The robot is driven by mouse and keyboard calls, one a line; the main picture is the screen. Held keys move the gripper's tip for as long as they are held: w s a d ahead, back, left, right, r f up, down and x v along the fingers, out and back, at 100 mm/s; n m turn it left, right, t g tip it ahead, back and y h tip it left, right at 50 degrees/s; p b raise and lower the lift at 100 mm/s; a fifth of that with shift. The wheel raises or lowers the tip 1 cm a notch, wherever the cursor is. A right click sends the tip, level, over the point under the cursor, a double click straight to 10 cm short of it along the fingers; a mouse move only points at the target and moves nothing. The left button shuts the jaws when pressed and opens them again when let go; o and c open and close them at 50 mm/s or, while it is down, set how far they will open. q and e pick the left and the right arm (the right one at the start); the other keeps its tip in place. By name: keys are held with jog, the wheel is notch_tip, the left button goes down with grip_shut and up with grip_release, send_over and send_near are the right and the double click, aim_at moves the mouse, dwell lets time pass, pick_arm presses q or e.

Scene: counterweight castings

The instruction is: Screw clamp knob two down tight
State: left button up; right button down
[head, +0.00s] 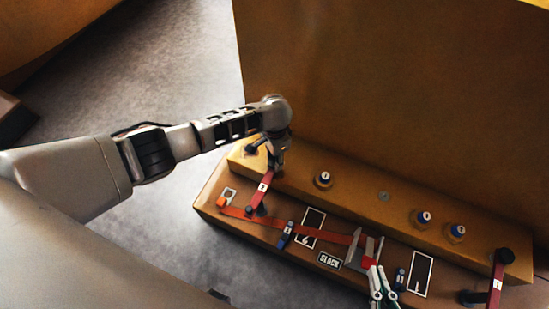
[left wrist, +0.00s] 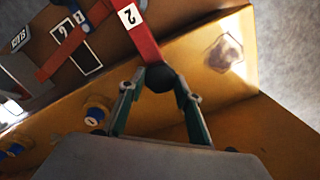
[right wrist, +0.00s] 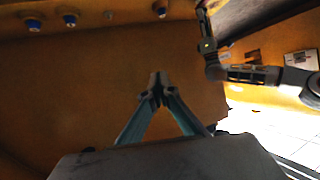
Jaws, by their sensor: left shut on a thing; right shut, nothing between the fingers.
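Clamp two is a red bar (head: 263,186) with a white "2" plate, at the left end of the yellow-brown casting. It also shows in the left wrist view (left wrist: 140,40). Its knob is a dark round knob (left wrist: 160,78) at the bar's end, between the fingers of my left gripper (left wrist: 158,88). My left gripper is shut on this knob; in the head view the gripper (head: 276,158) covers it. Whether the knob is tight cannot be told. My right gripper (head: 377,277) is shut and empty at the casting's front; its tips touch in the right wrist view (right wrist: 157,90).
A second red clamp (head: 497,280) with a black knob stands at the right end. Blue-ringed caps (head: 323,179) sit along the upper ledge. An orange strap (head: 275,222) runs along the lower ledge, above a "SLACK" plate (head: 329,261). A tall brown wall (head: 400,90) rises behind.

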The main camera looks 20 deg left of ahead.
pick_arm(q)
jog(key=shift+m, duration=0.3)
pick_arm(e)
jog(key=shift+d+r, duration=0.1)
pick_arm(q)
jog(key=shift+r+m+p, duration=0.1)
jog(key=shift+m+p, duration=0.2)
jog(key=shift+p, duration=0.05)
jog(key=shift+m, duration=0.7)
jog(key=shift+s+m, duration=0.1)
jog(key=shift+m, duration=0.3)
jog(key=m, duration=0.5)
jog(key=shift+f+p, duration=0.25)
jog(key=shift+p, duration=0.1)
pick_arm(e)
jog(key=shift+s+d+f+g, duration=0.15)
jog(key=shift+s+d+f, duration=0.1)
jog(key=shift+f, duration=0.15)
jog(key=shift+s+d+f+g, duration=0.15)
jog(key=shift+s+f, duration=0.05)
jog(key=shift+f, duration=0.15)
pick_arm(q)
jog(key=shift+m, duration=0.3)
jog(key=shift+a, duration=0.1)
pick_arm(e)
jog(key=shift+w+r, duration=0.15)
pick_arm(q)
jog(key=o, duration=1.1)
pick_arm(e)
jog(key=shift+w+r, duration=0.1)
